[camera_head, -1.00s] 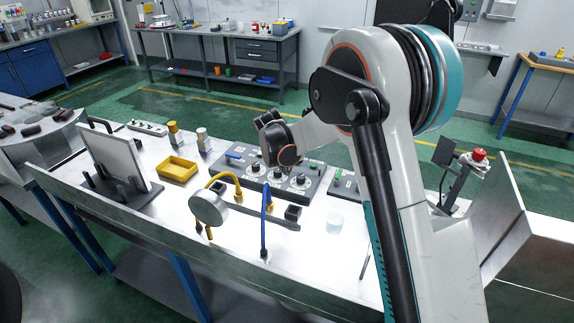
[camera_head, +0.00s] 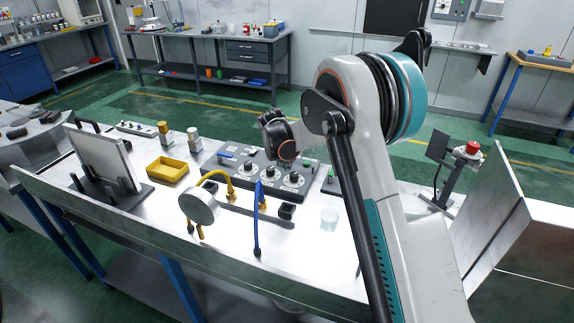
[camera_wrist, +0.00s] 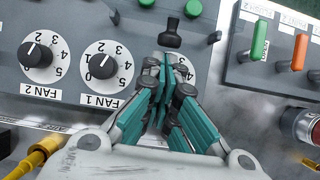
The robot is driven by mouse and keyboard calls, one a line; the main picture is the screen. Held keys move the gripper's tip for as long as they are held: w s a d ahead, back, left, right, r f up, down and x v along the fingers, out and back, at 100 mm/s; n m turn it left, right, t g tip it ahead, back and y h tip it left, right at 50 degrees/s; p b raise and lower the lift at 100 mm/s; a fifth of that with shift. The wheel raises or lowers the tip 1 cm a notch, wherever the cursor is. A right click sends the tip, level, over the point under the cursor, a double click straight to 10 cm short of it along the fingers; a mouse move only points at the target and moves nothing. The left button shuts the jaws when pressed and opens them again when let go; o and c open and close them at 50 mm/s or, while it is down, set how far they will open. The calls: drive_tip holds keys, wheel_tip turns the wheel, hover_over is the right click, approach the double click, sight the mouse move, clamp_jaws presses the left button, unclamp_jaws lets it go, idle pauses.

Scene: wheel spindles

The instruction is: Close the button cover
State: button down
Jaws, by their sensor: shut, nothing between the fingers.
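My gripper (camera_wrist: 172,65) is shut and empty. In the wrist view its teal fingers are in front of a white-dialled knob, right of the FAN 1 knob (camera_wrist: 100,66), on the grey control panel (camera_head: 211,165). I cannot tell whether the tips touch the panel. In the head view my arm hides the fingertips. A red button (camera_head: 473,148) sits on a stand at the right of the bench, with an upright dark plate (camera_head: 435,152) beside it. I cannot tell whether this plate is the button cover.
Green (camera_wrist: 258,40) and orange (camera_wrist: 300,52) switches stand right of the gripper. A black toggle (camera_wrist: 171,30) is just beyond the fingertips.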

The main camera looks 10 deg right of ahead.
drive_tip(key=shift+r, duration=0.1)
drive_tip(key=shift+w+d+r+g, duration=0.15)
drive_tip(key=shift+w+g, duration=0.05)
drive_tip(key=shift+g, duration=0.1)
